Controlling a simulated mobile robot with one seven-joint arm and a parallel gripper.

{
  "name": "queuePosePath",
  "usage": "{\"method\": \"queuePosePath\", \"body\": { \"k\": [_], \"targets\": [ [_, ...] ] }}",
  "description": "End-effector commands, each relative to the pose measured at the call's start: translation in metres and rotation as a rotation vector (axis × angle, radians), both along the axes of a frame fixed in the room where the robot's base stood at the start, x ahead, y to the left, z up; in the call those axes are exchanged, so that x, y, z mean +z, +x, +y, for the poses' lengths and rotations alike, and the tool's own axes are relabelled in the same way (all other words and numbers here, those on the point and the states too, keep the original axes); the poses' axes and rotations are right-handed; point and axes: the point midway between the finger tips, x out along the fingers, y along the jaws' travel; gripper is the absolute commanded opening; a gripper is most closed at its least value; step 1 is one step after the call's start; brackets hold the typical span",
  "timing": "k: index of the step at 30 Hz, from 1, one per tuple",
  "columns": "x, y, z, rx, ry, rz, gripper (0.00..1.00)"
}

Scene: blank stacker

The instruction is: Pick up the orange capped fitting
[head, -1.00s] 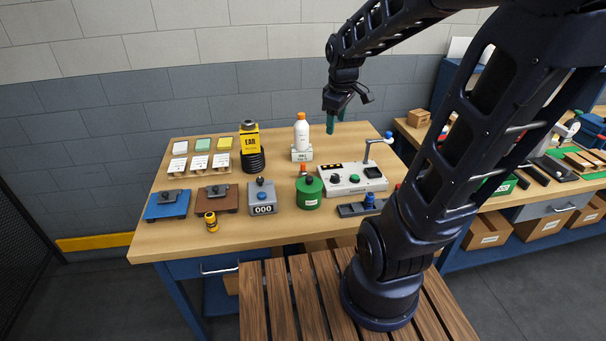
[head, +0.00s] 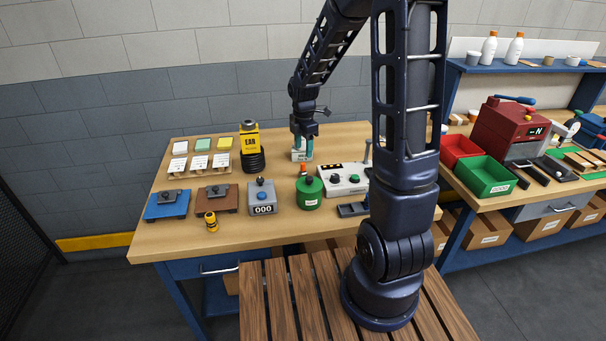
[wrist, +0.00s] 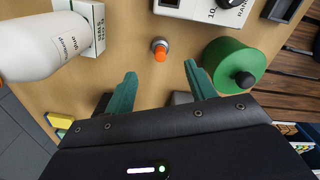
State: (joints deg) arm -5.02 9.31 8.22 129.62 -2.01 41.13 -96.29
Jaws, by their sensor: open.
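The orange capped fitting (wrist: 160,51) stands on the bench top in the wrist view, its orange cap up and a grey body below. In the head view the fitting (head: 303,167) is a small orange spot behind the green canister (head: 309,193). My gripper (wrist: 160,72) is open and empty, with its two teal fingers apart. In the wrist view the fitting lies just beyond the fingertips, roughly midway between them, and nothing touches it. In the head view my gripper (head: 302,149) hangs pointing down above and behind the fitting.
A white bottle (wrist: 37,48) and its white box (wrist: 92,25) stand left of the fitting in the wrist view. The green canister (wrist: 232,64) stands to its right. A grey control panel (head: 346,178) is close by. Bare wood surrounds the fitting.

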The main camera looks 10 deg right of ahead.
Motion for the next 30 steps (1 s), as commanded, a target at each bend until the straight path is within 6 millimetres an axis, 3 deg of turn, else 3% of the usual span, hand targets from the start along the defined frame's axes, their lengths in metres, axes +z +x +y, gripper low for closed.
{"method": "queuePosePath", "body": {
  "k": [9,17,30],
  "targets": [
    [-0.043,-0.001,0.001,0.002,0.000,0.004,0.55],
    [-0.058,-0.001,0.001,0.000,0.000,0.002,0.55],
    [-0.104,-0.001,0.002,0.000,0.000,0.001,0.55]
  ]
}}
